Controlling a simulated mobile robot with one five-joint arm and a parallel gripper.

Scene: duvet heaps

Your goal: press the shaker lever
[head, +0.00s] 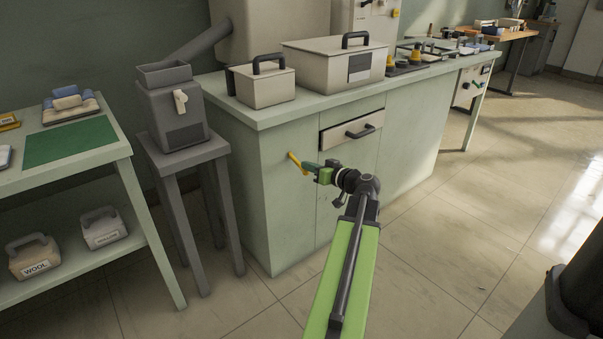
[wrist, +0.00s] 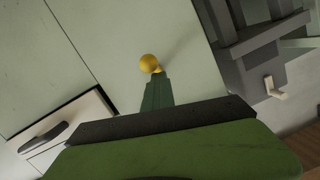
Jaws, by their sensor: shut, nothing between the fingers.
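The shaker appears to be the grey box-shaped machine (head: 172,112) on a grey stool at left, with a small off-white lever (head: 181,101) on its front. In the wrist view the lever (wrist: 276,88) shows at the right, beside the grey machine body (wrist: 250,42), seen tilted. My gripper (head: 305,165) is shut and empty, in front of the pale green cabinet, to the right of the lever and lower in the picture. Its green fingers (wrist: 156,82) point toward the cabinet front. A yellow piece (wrist: 151,63) shows at their tips; I cannot tell whether it belongs to the gripper or the cabinet.
The green cabinet (head: 275,187) has a drawer with a dark handle (head: 361,131) and carries two lidded boxes (head: 334,65). A grey chute (head: 200,42) slopes down behind the machine. A table (head: 122,148) with a green mat stands at left. The floor in front is open.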

